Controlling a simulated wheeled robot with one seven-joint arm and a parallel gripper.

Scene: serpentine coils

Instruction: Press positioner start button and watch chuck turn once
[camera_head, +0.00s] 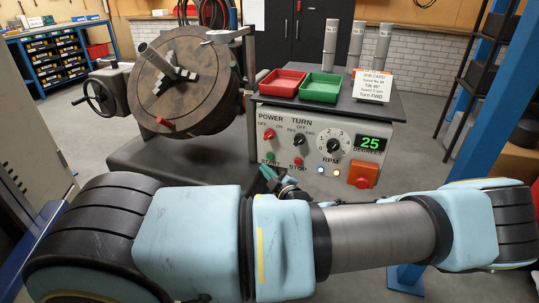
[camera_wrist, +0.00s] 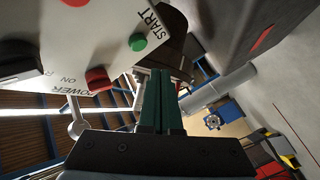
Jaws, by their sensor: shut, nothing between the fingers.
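The positioner's round chuck (camera_head: 188,85) faces forward at the left in the head view, with a grey tube in its jaws and a red mark low on its rim. The control panel (camera_head: 318,180) stands right of it. The green start button (camera_head: 270,157) is at the panel's lower left; it also shows in the wrist view (camera_wrist: 137,42) beside the word START. My gripper (camera_head: 268,174) is in front of the panel, just below that button. In the wrist view, its dark green fingers (camera_wrist: 162,75) are together and empty, below and right of the button, seemingly apart from it.
The red stop button (camera_head: 298,161) is right of start. Power knob (camera_head: 269,134), turn knob (camera_head: 298,140) and RPM dial (camera_head: 334,145) sit above. An orange switch (camera_head: 363,174), trays, tubes and a job card (camera_head: 374,84) are at the right.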

